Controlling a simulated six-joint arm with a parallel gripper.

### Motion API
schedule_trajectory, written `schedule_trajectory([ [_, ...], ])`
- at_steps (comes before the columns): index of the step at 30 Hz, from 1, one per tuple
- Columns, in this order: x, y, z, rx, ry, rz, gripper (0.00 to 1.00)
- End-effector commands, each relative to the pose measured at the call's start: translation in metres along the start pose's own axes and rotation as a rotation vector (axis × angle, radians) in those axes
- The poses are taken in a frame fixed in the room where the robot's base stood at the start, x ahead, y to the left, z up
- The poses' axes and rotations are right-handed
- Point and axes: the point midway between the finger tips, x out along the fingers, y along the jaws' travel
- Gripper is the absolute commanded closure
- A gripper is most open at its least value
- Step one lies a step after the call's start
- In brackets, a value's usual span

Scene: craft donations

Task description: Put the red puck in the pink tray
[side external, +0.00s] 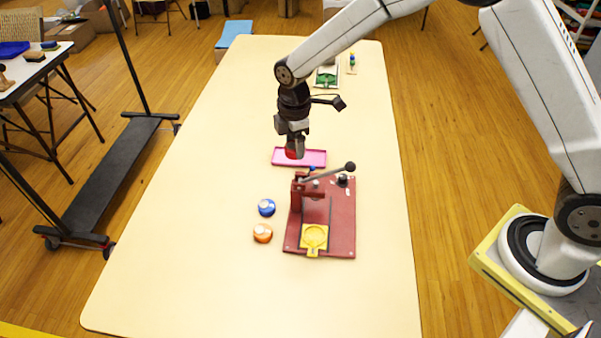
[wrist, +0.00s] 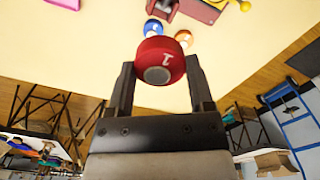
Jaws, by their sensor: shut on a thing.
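My gripper (side external: 296,148) is shut on the red puck (side external: 292,154) and holds it up over the table. In the wrist view the red puck (wrist: 160,60) sits between the two fingertips of my gripper (wrist: 160,75), with a white mark and a grey round face showing. The pink tray (side external: 313,158) lies flat on the table. In the side view the puck overlaps the tray's left part, but its exact height above the tray is hard to tell. A pink edge (wrist: 66,3) shows at the top left of the wrist view.
A red press (side external: 342,220) with a lever and a yellow plate (side external: 314,238) stands just in front of the tray. A blue puck (side external: 266,207) and an orange puck (side external: 262,233) lie left of it. A green-topped item (side external: 326,76) is at the back. The table's left side is clear.

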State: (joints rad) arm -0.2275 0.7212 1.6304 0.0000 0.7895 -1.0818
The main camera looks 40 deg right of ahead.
Motion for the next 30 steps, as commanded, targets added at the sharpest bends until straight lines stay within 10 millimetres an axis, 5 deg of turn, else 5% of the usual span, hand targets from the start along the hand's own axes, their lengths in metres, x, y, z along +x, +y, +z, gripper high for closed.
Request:
schedule_trajectory([
  [15, 0.001, 0.099, 0.03, 0.003, 0.0, 0.001, 0.77],
  [30, 0.002, 0.166, 0.079, 0.003, 0.0, 0.0, 0.77],
])
